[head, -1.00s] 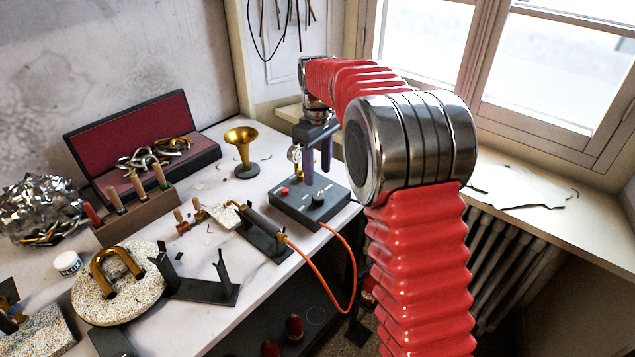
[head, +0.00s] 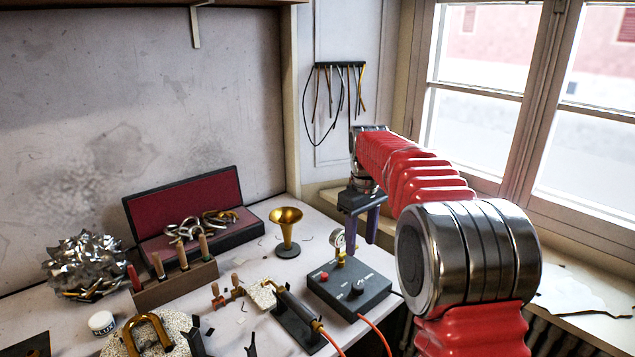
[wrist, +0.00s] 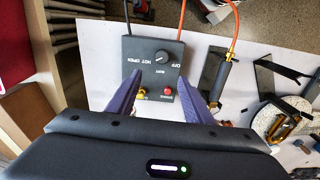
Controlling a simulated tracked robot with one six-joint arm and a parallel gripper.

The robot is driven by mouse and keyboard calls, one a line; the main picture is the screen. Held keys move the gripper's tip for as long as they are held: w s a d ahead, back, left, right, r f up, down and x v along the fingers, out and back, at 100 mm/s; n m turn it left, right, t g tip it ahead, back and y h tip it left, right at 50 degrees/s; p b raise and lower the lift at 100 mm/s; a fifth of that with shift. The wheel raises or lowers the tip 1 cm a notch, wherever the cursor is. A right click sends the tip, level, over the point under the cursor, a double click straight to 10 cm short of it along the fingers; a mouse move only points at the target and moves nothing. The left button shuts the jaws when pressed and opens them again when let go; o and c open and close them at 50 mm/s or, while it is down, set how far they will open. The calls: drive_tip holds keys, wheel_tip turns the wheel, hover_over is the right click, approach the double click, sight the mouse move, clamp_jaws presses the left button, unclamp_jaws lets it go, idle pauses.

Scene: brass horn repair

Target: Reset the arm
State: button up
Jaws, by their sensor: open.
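My gripper (head: 361,225) hangs at the end of my red arm, with its purple fingers pointing down at the back right of the bench. It is a little above the bench, by the black control box (head: 349,289) with a red button and a knob. In the wrist view my gripper (wrist: 165,95) has its two fingers spread apart, with nothing between them. The control box (wrist: 150,55) shows beyond and between the fingers there. A small pressure gauge (head: 338,238) stands beside the fingers in the head view.
A brass horn bell (head: 286,228) stands left of my gripper. A torch (head: 297,306) on a black stand, a tool block (head: 175,284), an open red-lined case (head: 185,205) and crumpled foil (head: 86,265) occupy the bench. A window is at right.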

drive_tip(key=s+f+m, duration=0.2)
drive_tip(key=s+f, duration=0.2)
drive_tip(key=s+r+m+t, duration=0.2)
drive_tip(key=s, duration=1.4)
drive_tip(key=s+a+r+m+t, duration=0.1)
drive_tip(key=s+r+m+t, duration=0.1)
drive_tip(key=s, duration=1.3)
drive_tip(key=shift+s+r+m+t, duration=0.4)
drive_tip(key=shift+r+t, duration=0.15)
drive_tip(key=shift+t, duration=0.15)
